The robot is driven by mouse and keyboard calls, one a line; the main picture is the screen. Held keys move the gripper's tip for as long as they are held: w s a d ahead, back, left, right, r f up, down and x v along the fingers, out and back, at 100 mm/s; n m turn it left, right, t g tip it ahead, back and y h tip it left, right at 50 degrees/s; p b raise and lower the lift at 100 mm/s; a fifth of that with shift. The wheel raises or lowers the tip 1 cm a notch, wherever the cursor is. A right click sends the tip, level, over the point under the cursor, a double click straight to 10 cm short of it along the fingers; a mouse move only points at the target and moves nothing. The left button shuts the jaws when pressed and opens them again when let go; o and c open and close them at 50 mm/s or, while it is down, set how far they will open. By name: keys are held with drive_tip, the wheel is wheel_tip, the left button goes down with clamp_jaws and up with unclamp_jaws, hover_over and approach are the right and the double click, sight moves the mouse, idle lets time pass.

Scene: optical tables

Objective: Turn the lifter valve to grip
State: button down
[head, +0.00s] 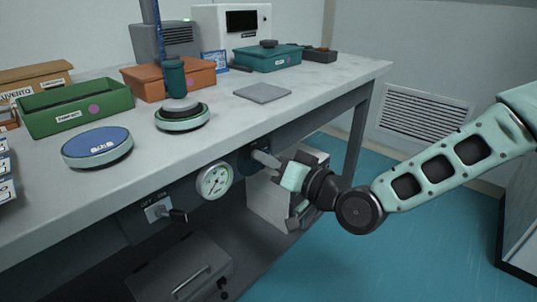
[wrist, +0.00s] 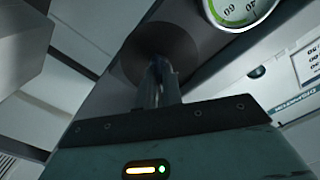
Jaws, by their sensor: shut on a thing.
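The lifter valve (head: 264,158) sits under the front edge of the table, to the right of a round gauge (head: 214,180). Its pale lever points right toward my gripper (head: 280,166). My gripper is shut on the valve's lever. In the wrist view the lever (wrist: 158,80) stands between my gripper and a dark round base (wrist: 160,50). The jaws hide most of the lever's end, and I cannot read any position mark on the valve.
The table (head: 330,80) carries a green box (head: 75,107), a blue-topped disc (head: 97,147) and a grey plate (head: 262,93). A white unit (head: 262,205) stands below; blue floor is clear at right.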

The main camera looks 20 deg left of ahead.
drive_tip(key=m+p, duration=0.1)
drive_tip(key=m, duration=0.4)
drive_tip(key=m+p, duration=0.2)
drive_tip(key=m, duration=0.4)
drive_tip(key=shift+w+d+f, duration=0.1)
drive_tip(key=shift+f, duration=0.1)
idle(0.4)
drive_tip(key=c, duration=1.6)
unclamp_jaws()
drive_tip(key=shift+o, duration=0.2)
drive_tip(key=p+v, duration=0.1)
drive_tip(key=v, duration=1.6)
drive_tip(key=shift+d, duration=0.2)
drive_tip(key=shift+f, duration=0.1)
